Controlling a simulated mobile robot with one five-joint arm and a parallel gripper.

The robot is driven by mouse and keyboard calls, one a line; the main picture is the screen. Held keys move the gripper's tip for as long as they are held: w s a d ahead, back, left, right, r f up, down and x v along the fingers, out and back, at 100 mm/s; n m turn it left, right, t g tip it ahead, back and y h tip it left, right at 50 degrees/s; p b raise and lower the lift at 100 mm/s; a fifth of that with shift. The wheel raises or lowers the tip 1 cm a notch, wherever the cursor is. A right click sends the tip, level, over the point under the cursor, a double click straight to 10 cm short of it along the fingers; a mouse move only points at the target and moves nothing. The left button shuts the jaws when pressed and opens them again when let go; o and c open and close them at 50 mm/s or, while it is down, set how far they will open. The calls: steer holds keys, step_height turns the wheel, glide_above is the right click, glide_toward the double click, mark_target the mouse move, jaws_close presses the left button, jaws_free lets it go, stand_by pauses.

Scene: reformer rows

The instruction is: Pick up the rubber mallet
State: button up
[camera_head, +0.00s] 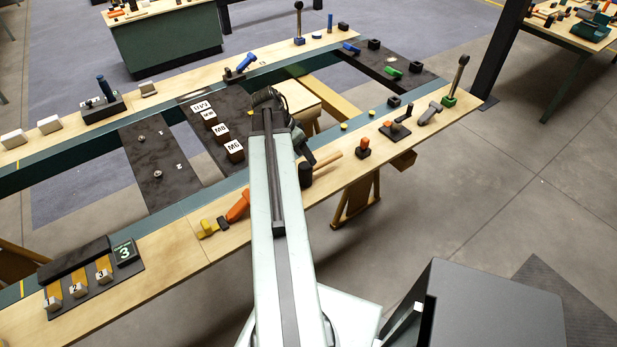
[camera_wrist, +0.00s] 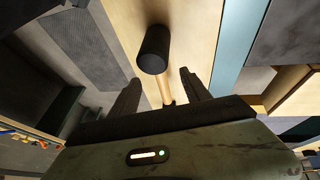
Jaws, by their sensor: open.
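The rubber mallet has a black cylindrical head (camera_wrist: 154,49) and a pale wooden handle (camera_wrist: 166,90). In the head view the mallet (camera_head: 327,160) lies on the near wooden rail, its handle pointing up and to the right, partly hidden by my arm. My gripper (camera_wrist: 159,80) is open and empty. In the wrist view the handle runs down between the two dark fingers, and the head shows beyond their tips. In the head view my gripper (camera_head: 307,152) is just beside the mallet and mostly hidden; I cannot tell whether they touch.
An orange tool (camera_head: 238,207) and a yellow piece (camera_head: 208,228) lie left of my arm on the near rail. Orange-topped blocks (camera_head: 363,147) and a grey tool (camera_head: 429,114) are to the right. White lettered blocks (camera_head: 233,151) stand on the dark panel behind.

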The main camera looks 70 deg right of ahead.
mark_target(315, 168)
steer(key=shift+s+d, duration=0.2)
steer(key=shift+s, duration=0.15)
steer(key=shift+b+x, duration=1.2)
steer(key=shift+x, duration=0.05)
steer(key=b+x, duration=0.1)
steer(key=x, duration=0.1)
steer(key=b+x, duration=0.1)
steer(key=b, duration=0.1)
steer(key=b+x, duration=0.2)
steer(key=shift+a+f, duration=0.2)
steer(key=shift+f, duration=0.15)
steer(key=shift+r, duration=0.2)
jaws_close()
